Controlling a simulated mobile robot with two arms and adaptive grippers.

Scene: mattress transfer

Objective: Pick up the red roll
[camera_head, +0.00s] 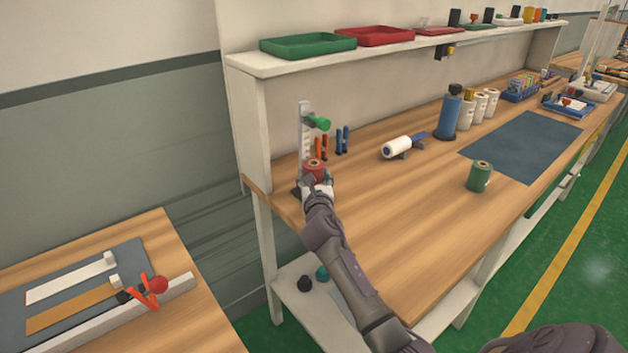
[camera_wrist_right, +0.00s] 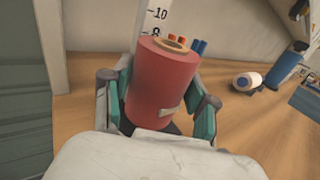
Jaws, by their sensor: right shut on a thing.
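The red roll (camera_head: 314,168) stands upright at the left end of the workbench, in front of a white measuring stand. In the right wrist view the red roll (camera_wrist_right: 163,82) sits between the two fingers, with its hollow core facing up. My right gripper (camera_head: 317,186) reaches it from the front and is shut around its sides; the right gripper also shows in the wrist view (camera_wrist_right: 160,110). The roll's lower end is hidden by the gripper, so I cannot tell whether it touches the bench. My left gripper is not in view.
The measuring stand (camera_head: 304,130) with a green clamp is just behind the roll, with orange and blue pliers (camera_head: 342,140) beside it. A white roll (camera_head: 397,147) and a green roll (camera_head: 479,176) are further right. Trays (camera_head: 309,45) line the shelf above.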

